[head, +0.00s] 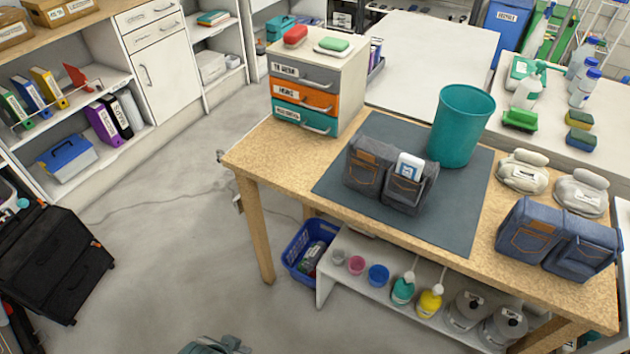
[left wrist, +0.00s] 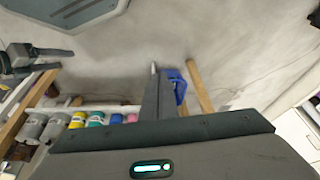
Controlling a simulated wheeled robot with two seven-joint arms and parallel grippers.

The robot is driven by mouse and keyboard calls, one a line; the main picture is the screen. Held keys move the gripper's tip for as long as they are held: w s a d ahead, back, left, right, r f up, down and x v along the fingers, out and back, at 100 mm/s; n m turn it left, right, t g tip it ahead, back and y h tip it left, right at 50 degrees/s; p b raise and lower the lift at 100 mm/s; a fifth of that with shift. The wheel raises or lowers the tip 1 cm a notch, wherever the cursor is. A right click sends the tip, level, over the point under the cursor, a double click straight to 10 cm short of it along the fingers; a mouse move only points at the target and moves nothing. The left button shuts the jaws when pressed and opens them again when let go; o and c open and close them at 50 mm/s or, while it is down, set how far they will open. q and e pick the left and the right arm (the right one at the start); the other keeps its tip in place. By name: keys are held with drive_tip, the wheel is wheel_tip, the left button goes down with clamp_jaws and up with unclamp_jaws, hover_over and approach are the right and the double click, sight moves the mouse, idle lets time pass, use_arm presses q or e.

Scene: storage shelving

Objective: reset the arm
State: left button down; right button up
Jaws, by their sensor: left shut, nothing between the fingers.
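In the head view, only a grey part of my left gripper (head: 215,346) shows at the bottom edge, over the floor and in front of the table. In the left wrist view, the left gripper's fingers (left wrist: 155,85) are together with nothing between them. They point over bare floor, with the blue basket beyond and apart from them. A dark forked part at the left edge of the left wrist view looks like my right gripper (left wrist: 35,60); its jaws are not clear. The right gripper does not show in the head view.
A wooden table (head: 275,180) bears a dark mat (head: 340,190), a denim pouch (head: 370,165), a teal bin (head: 460,125) and a drawer unit (head: 335,90). A blue basket (head: 300,260) and a low white shelf (head: 345,285) stand beneath. A black case (head: 50,260) stands at left. The floor between is clear.

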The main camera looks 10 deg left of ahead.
use_arm(q)
drive_tip(key=d+f+t, duration=0.1)
drive_tip(key=d+f, duration=0.1)
drive_tip(key=f, duration=1.1)
drive_tip(key=d+f+t+h, duration=0.1)
drive_tip(key=d+f+t, duration=0.1)
drive_tip(key=f, duration=1.2)
drive_tip(key=shift+d+f+m, duration=0.15)
drive_tip(key=shift+d+m, duration=0.15)
drive_tip(key=shift+d, duration=0.15)
use_arm(e)
drive_tip(key=shift+w+d, duration=0.25)
drive_tip(key=shift+d, duration=0.1)
drive_tip(key=shift+a, duration=0.1)
